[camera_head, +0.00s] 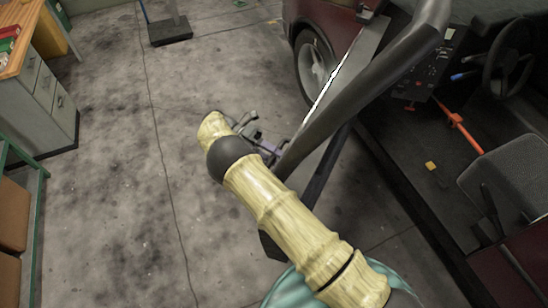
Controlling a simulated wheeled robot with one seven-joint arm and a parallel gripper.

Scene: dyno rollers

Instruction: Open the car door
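The dark red car (335,20) fills the upper right of the head view. Its door (375,85) is seen from above as a thick dark frame and stands swung out from the body, with the doorway open beside it. My yellow arm reaches up from the bottom right. My gripper (258,138) is at the far end of the arm, close to the outer end of the door. Its fingers are small and partly hidden by the arm, so whether they touch the door or are closed is unclear. No door handle can be made out.
Inside the car are a steering wheel (508,62), a grey seat (512,180) and an orange lever (460,124). A front wheel (312,68) shows behind the door. A drawer cabinet (45,100) and green shelf (40,215) stand left. The concrete floor between is clear.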

